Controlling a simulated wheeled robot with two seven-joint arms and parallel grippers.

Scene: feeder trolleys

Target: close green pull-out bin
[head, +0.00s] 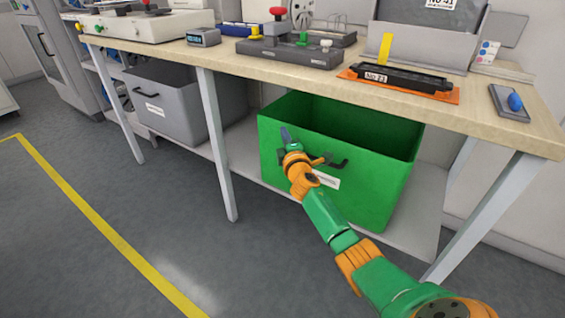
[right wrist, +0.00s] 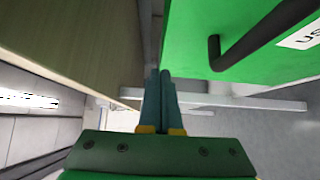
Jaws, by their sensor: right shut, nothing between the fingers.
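The green pull-out bin (head: 375,181) sits on the low shelf under the bench, with its front standing out past the table edge and its open top showing. Its dark handle (head: 340,162) and white label are on the front face. My right gripper (head: 286,133) is at the upper left of that front face, shut and empty. In the right wrist view the closed fingers (right wrist: 163,75) point along beside the green bin wall (right wrist: 195,45), and the handle (right wrist: 250,45) is to their right. Whether the fingers touch the bin, I cannot tell. My left gripper is not in view.
The wooden bench top (head: 220,57) overhangs the bin and carries fixtures and a black tray (head: 400,78). Bench legs (head: 217,145) stand left and right of the bin. A grey bin (head: 172,105) is under the bench at left. The floor in front is clear.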

